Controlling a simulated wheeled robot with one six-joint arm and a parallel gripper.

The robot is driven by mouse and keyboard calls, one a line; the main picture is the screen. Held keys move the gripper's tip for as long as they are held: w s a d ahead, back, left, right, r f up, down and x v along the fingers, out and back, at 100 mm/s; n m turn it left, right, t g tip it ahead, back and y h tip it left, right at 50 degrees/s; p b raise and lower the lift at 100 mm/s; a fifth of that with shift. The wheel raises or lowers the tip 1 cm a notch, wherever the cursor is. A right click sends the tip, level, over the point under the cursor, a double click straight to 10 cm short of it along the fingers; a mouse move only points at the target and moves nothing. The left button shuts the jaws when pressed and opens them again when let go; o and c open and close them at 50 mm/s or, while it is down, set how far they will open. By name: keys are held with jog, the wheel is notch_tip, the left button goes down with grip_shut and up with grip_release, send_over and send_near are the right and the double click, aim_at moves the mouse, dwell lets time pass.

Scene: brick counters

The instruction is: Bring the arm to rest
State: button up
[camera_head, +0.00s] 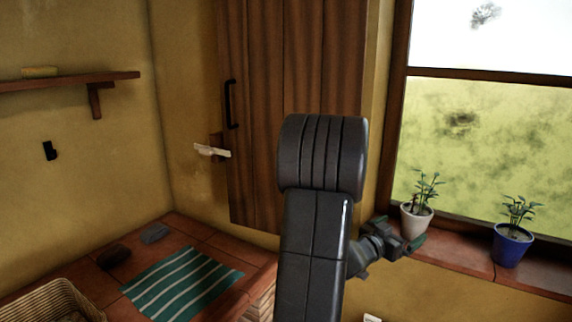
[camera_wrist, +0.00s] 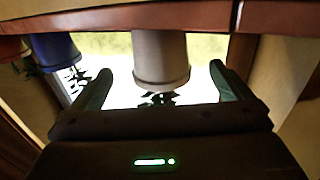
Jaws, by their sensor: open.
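My gripper (camera_head: 398,231) is at the right of my dark arm, in front of the window sill. Its two green fingers are spread wide, and they also show in the wrist view (camera_wrist: 160,82). No object is held in it. A white pot with a green plant (camera_head: 416,224) stands upright on the sill just behind the gripper. In the wrist view, which is upside down, the white pot (camera_wrist: 160,58) appears between the fingers but beyond them. I cannot tell the exact gap. My arm's upper links hide the middle of the head view.
A blue pot with a plant (camera_head: 513,246) stands farther right on the brick sill (camera_head: 460,264). At lower left, a tiled counter (camera_head: 215,232) bears a green striped cloth (camera_head: 182,284), two dark lumps and a wicker basket (camera_head: 62,296). A wooden shelf (camera_head: 70,81) is on the left wall.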

jog(key=v, duration=0.6)
jog(key=x, duration=0.4)
jog(key=p+x, duration=0.1)
jog(key=x, duration=0.4)
jog(key=p+x, duration=0.1)
jog(key=x, duration=0.4)
jog(key=shift+r, duration=0.35)
jog(key=shift+s+a+f+b, duration=0.1)
jog(key=shift+f+b, duration=0.1)
jog(key=shift+b, duration=0.4)
jog(key=shift+s+r+n+t+y+b, duration=0.1)
jog(key=shift+n+t+y+b, duration=0.3)
jog(key=shift+t+y+b, duration=0.15)
jog(key=shift+n+t+y+b, duration=0.25)
jog(key=shift+n+t+b, duration=0.2)
jog(key=shift+b, duration=0.8)
jog(key=n+t+y+b, duration=0.1)
jog(key=y+b, duration=0.1)
jog(key=b, duration=0.3)
jog(key=shift+n+t, duration=0.35)
jog(key=shift+t, duration=0.05)
jog(key=shift+t+y+b, duration=0.3)
jog(key=shift+y+b, duration=0.2)
jog(key=shift+b, duration=0.55)
